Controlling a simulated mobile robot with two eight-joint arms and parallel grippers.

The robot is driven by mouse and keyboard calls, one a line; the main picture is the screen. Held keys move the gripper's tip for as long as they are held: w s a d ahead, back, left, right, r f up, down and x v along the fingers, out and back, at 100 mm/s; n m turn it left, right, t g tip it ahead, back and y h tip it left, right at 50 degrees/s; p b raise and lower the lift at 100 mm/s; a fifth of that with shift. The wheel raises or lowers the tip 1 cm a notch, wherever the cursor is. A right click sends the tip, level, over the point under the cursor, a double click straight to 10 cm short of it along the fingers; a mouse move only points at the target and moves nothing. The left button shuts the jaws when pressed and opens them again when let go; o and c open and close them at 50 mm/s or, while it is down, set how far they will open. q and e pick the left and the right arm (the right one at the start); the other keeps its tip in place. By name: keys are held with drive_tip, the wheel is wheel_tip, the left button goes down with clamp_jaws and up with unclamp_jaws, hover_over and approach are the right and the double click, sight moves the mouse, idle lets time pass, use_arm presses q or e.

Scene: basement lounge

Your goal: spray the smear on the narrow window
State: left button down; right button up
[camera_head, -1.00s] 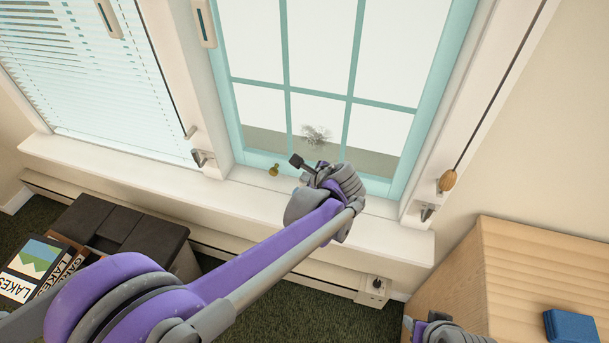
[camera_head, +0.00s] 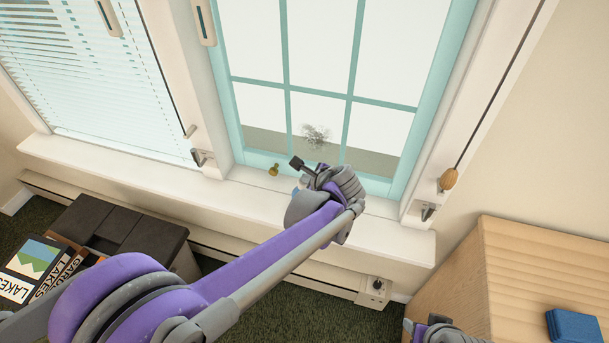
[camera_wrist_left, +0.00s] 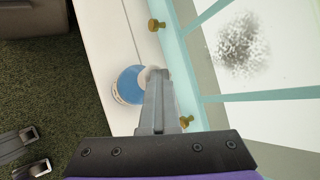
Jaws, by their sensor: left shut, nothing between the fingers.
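The narrow window (camera_head: 350,98) has a teal frame, and a grey speckled smear (camera_head: 315,134) marks its lower middle pane. The smear also shows at the upper right of the left wrist view (camera_wrist_left: 243,45). A round blue and white thing (camera_wrist_left: 129,84), perhaps the spray bottle seen from above, is on the sill in that view. My left gripper (camera_wrist_left: 157,75) is shut and empty, its fingers overlapping the blue thing's edge; contact is unclear. In the head view my left wrist mostly hides it. My right gripper (camera_head: 423,322) shows at the bottom edge; its fingers look apart.
The white sill (camera_head: 130,187) runs below both windows. A brass knob (camera_head: 273,169) sits on the teal frame. A dark chest (camera_head: 115,232) and books (camera_head: 40,262) are at left. A wooden cabinet (camera_head: 520,260) with a blue item (camera_head: 573,326) is at right.

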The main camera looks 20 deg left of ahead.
use_arm(q)
drive_tip(key=shift+s+f, duration=0.1)
drive_tip(key=shift+f, duration=0.3)
drive_tip(key=shift+a+r, duration=0.1)
drive_tip(key=shift+r+p, duration=0.1)
drive_tip(key=shift+p, duration=0.2)
drive_tip(key=shift+r, duration=0.25)
drive_tip(key=shift+w+r+p, duration=0.2)
drive_tip(key=shift+r+p, duration=0.4)
drive_tip(key=shift+w+r+p, duration=0.15)
drive_tip(key=shift+r+p, duration=0.4)
wheel_tip(320, 180, up, 3)
drive_tip(key=shift+r+p, duration=0.1)
drive_tip(key=shift+p, duration=0.95)
idle(0.4)
